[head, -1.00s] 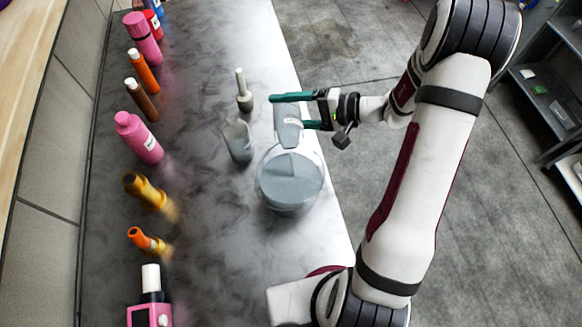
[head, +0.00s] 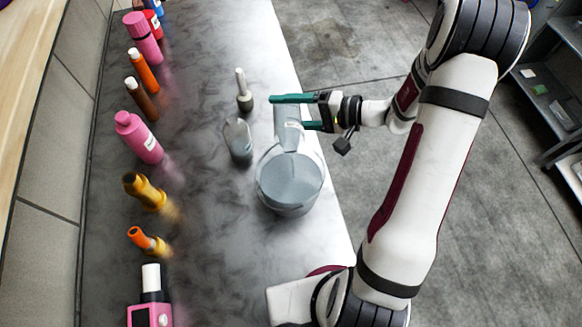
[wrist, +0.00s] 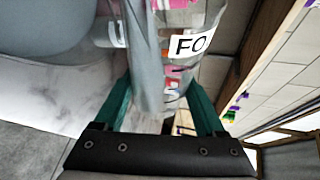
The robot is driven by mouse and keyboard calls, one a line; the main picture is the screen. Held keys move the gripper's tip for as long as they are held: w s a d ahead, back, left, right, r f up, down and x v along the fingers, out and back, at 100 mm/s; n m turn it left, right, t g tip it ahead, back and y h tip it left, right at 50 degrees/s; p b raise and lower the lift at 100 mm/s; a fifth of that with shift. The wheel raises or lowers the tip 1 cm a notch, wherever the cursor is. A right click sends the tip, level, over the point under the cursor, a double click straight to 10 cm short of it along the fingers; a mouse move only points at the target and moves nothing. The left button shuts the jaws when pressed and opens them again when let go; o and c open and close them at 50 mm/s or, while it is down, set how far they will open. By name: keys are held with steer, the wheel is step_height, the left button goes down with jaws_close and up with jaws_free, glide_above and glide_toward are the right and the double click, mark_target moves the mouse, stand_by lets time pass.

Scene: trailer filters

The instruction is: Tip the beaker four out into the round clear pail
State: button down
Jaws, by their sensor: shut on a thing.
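My gripper (head: 296,111) has its green fingers shut on a clear beaker (head: 288,130). The beaker is tilted, with its lower end over the round clear pail (head: 314,196). In the wrist view the beaker (wrist: 205,18) lies between the fingers (wrist: 160,108) and carries a white label reading "FO", the rest cut off. The pail holds grey material, and a grey strand shows between the beaker and the pail. The pail also fills the upper left of the wrist view (wrist: 50,30).
Another clear beaker (head: 238,140) stands left of the pail, and a small grey bottle (head: 243,92) stands behind it. Several bottles, such as a pink one (head: 138,138), line the left side of the marble counter (head: 215,240). The front middle of the counter is clear.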

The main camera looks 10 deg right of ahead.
mark_target(288, 117)
steer(key=shift+s+r+n, duration=0.3)
steer(key=shift+s+r, duration=0.05)
steer(key=shift+s, duration=0.1)
stand_by(0.6)
steer(key=shift+s+a+r+n+t, duration=0.1)
steer(key=shift+s+r+n+t, duration=0.15)
steer(key=shift+r+n+t, duration=0.65)
stand_by(1.5)
steer(key=shift+s+a+r+n+t+y, duration=0.1)
steer(key=shift+s+r+n+t+y, duration=0.15)
steer(key=shift+r+n, duration=0.25)
steer(key=shift+s+r+n+t+y, duration=0.15)
steer(key=shift+s+r+n+y, duration=0.2)
steer(key=shift+r, duration=0.2)
stand_by(1.0)
steer(key=shift+s+a+r+n+t+y, duration=0.1)
steer(key=shift+s+r+n+t+y, duration=0.15)
steer(key=shift+s+r+n, duration=0.35)
steer(key=shift+s+a+r+n+t+y, duration=0.1)
steer(key=shift+s+r+n+t+y, duration=0.2)
steer(key=shift+n, duration=0.55)
stand_by(1.1)
